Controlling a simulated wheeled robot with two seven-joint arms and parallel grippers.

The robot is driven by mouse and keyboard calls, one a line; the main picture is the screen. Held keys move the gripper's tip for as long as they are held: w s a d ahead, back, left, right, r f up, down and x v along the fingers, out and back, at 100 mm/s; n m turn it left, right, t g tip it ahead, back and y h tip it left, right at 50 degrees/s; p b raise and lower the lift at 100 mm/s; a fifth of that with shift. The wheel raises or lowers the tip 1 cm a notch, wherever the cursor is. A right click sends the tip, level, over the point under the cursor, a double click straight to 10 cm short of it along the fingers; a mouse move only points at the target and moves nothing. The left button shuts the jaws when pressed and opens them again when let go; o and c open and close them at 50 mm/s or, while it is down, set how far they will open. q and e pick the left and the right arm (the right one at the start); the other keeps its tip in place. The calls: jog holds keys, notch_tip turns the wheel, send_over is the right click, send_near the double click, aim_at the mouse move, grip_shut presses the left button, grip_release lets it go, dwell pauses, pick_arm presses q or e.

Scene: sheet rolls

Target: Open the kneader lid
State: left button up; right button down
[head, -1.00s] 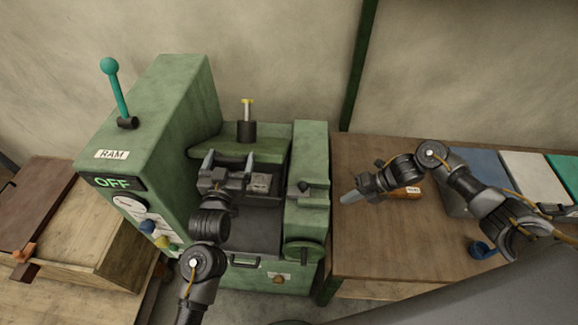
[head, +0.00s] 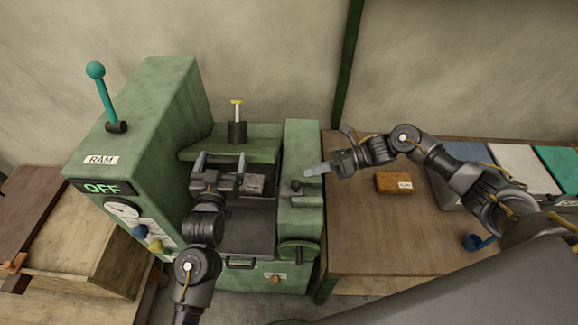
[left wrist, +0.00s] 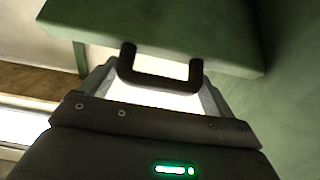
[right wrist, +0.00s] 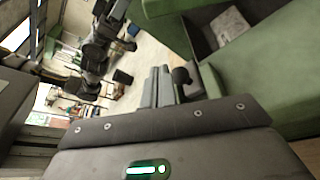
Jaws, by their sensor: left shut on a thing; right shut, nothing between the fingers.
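The green kneader (head: 155,110) stands at left centre. Its green lid (head: 265,143) sits at the back of the dark chamber; a grey block (head: 256,184) shows in front of and below it. My left gripper (head: 220,160) reaches in over the chamber, at the lid's front edge. In the left wrist view its fingers are shut on the black U-shaped lid handle (left wrist: 160,80) under the green lid (left wrist: 150,35). My right gripper (head: 308,170) is shut and empty, close to the black knob (head: 296,187) on the kneader's right housing. The knob also shows in the right wrist view (right wrist: 181,75); contact is unclear.
A wooden table (head: 365,235) stands at the right with an orange-brown labelled block (head: 394,183), coloured sheets (head: 515,165) and a blue ring-like item (head: 476,242). A teal-knobbed lever (head: 105,95) rises from the left housing. A wooden crate (head: 75,240) is at far left.

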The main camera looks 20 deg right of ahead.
aim_at(275, 160)
pick_arm(q)
jog(key=shift+f, duration=0.1)
pick_arm(e)
jog(key=x, duration=0.9)
jog(key=shift+w+a+r, duration=0.1)
jog(key=shift+w+r, duration=0.75)
jog(key=shift+r, duration=0.1)
jog(key=shift+w+r, duration=0.35)
jog(key=shift+r, duration=0.2)
pick_arm(q)
jog(key=shift+f, duration=0.1)
pick_arm(e)
jog(key=shift+w+d+r, duration=0.35)
jog(key=shift+w+r, duration=0.3)
jog(key=shift+r, duration=0.2)
pick_arm(q)
jog(key=o, duration=1)
jog(key=shift+o, duration=0.7)
pick_arm(e)
jog(key=shift+s+f, duration=0.1)
jog(key=shift+s, duration=0.05)
pick_arm(q)
jog(key=shift+s+a, duration=0.1)
jog(key=shift+s, duration=0.05)
